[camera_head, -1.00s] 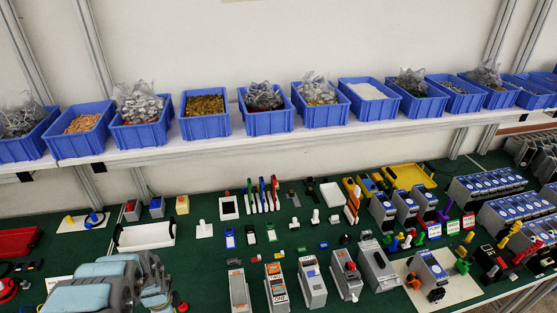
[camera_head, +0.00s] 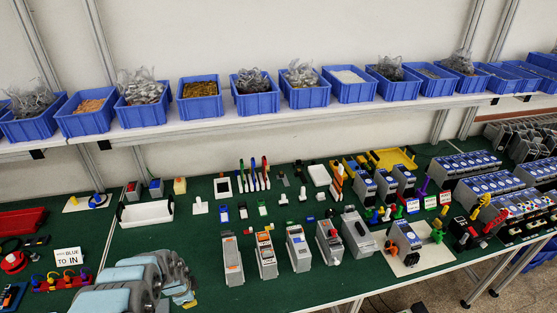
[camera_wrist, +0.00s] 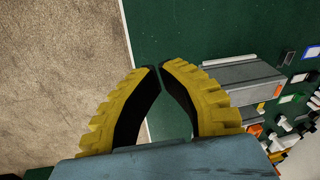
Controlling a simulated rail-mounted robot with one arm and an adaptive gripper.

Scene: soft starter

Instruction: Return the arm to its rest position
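My gripper (camera_wrist: 159,67) shows in the wrist view as two yellow ribbed fingers with black inner pads. The fingertips almost meet, with a thin gap between them, and nothing is held there. The fingers are over the edge of the green table (camera_wrist: 210,22), with bare floor to the left. My arm's grey and light-blue links show at the lower left of the head view.
A grey module (camera_wrist: 240,75) lies right of the fingers in the wrist view. In the head view, several upright modules (camera_head: 299,250) stand at the table's front, a white tray (camera_head: 146,212) behind my arm, and blue bins (camera_head: 254,103) on the shelf above.

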